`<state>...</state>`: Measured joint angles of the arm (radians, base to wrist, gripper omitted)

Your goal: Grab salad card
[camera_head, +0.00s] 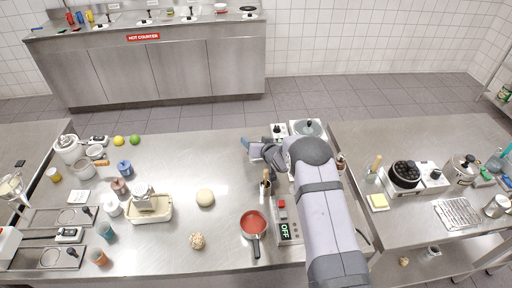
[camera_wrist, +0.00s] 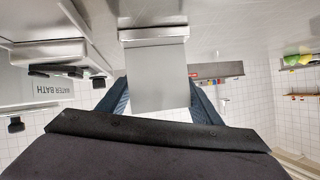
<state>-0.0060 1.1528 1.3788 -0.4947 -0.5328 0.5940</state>
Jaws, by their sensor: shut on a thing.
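My gripper (camera_head: 246,144) is near the back edge of the middle counter in the head view, its blue fingers pointing left. In the wrist view, my gripper (camera_wrist: 159,101) has its blue fingers on either side of a pale, flat, card-like piece, the salad card (camera_wrist: 158,78), and is shut on it. The card has a grey bar across its far end. No writing shows on the side I see. In the head view I cannot make out the card at the fingers.
A water bath (camera_wrist: 52,88) is at the left in the wrist view. Near my arm are a red pan (camera_head: 253,222) and a device reading OFF (camera_head: 289,232). The counter's back middle is clear.

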